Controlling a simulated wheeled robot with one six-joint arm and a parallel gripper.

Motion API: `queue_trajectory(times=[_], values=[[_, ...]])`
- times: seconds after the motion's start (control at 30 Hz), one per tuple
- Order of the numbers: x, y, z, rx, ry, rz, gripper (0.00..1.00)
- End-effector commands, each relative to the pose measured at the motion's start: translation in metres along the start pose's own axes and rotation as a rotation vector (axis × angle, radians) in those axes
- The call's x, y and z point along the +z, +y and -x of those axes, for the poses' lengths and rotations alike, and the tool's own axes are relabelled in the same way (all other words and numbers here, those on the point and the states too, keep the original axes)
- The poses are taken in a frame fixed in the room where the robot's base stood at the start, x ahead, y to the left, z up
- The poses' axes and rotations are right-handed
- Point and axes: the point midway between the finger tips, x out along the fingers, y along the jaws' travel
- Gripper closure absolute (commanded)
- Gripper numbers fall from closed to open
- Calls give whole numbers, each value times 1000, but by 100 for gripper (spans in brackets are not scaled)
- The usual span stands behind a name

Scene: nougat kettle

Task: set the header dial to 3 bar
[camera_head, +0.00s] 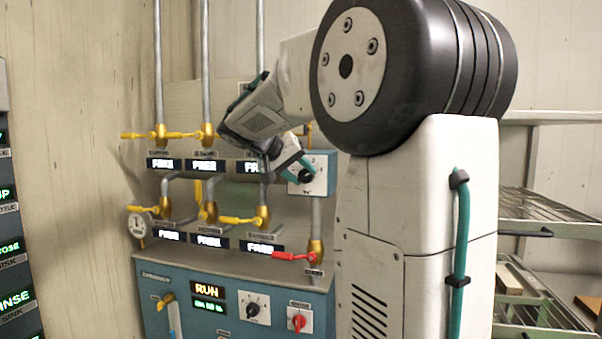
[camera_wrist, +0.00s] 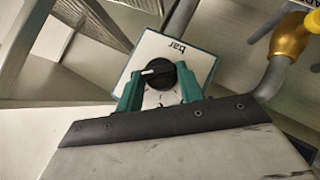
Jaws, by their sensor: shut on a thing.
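The header dial is a black knob on a white plate marked "bar", on a blue box at the right end of the pipework. In the head view the knob (camera_head: 306,176) sits low on the plate, beside my gripper (camera_head: 299,170). In the wrist view the knob (camera_wrist: 158,73) lies between the green fingers of my gripper (camera_wrist: 160,88), which are shut on it. A white pointer mark on the knob shows in the wrist view. The scale numbers are too small or hidden to read, so I cannot tell the setting.
Yellow-handled valves (camera_head: 240,220) stand left of the dial on vertical pipes. A red-handled valve (camera_head: 295,256) is just below it. A blue panel (camera_head: 180,300) with a RUN display and two knobs is lower down. Wire shelves (camera_head: 545,208) stand at right.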

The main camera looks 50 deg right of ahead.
Motion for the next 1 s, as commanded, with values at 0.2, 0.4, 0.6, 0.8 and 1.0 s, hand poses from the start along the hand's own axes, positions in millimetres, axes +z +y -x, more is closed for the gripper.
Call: queue_trajectory(times=[0.2, 0.4, 0.6, 0.8, 1.0], values=[[0, -5, 0, 130, 0, 133, 85], [1, -7, 0, 238, 0, 241, 85], [1, -8, -1, 318, 1, 320, 85], [2, -9, -1, 364, 1, 366, 85], [2, -9, -2, 380, 0, 382, 85]])
